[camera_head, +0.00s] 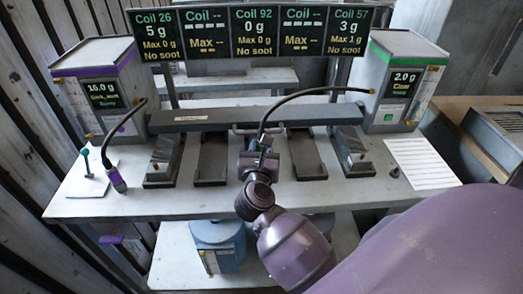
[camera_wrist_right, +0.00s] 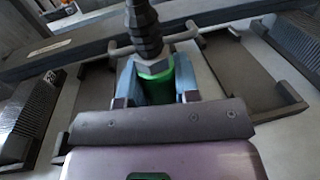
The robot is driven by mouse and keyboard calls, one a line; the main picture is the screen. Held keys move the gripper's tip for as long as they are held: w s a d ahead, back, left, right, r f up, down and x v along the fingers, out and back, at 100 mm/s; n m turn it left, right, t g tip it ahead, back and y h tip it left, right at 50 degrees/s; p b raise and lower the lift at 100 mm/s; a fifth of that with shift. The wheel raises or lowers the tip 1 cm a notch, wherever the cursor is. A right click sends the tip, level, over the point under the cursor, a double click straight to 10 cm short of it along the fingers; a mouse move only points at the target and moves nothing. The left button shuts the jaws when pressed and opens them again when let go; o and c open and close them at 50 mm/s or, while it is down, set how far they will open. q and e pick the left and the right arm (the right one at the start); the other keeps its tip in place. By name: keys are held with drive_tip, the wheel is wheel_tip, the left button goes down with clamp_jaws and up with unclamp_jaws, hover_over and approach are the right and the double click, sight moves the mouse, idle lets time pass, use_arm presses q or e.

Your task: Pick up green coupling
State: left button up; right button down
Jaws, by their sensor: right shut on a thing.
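The green coupling (camera_wrist_right: 156,74) sits between the two fingers of my right gripper (camera_wrist_right: 158,92), with a dark ribbed hose end (camera_wrist_right: 143,28) above it. In the head view my right gripper (camera_head: 258,150) is at the middle of the bench, in front of the dark crossbar, and mostly hides the coupling. A black hose (camera_head: 310,91) runs from the gripper up to the green-striped box (camera_head: 397,80) on the right. My right gripper is shut on the coupling. My left gripper is not in view.
A purple coupling (camera_head: 118,181) hangs on a hose from the purple-striped box (camera_head: 104,88) at left. Several dark trays, such as one tray (camera_head: 211,160), line the bench under the crossbar (camera_head: 200,119). A white sheet (camera_head: 422,163) lies at right. A display panel (camera_head: 253,32) stands above.

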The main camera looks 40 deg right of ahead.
use_arm(q)
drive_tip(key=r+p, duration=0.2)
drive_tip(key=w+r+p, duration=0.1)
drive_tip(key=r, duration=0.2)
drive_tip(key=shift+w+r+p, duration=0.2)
drive_tip(key=shift+p, duration=0.2)
use_arm(e)
wheel_tip(320, 180, up, 19)
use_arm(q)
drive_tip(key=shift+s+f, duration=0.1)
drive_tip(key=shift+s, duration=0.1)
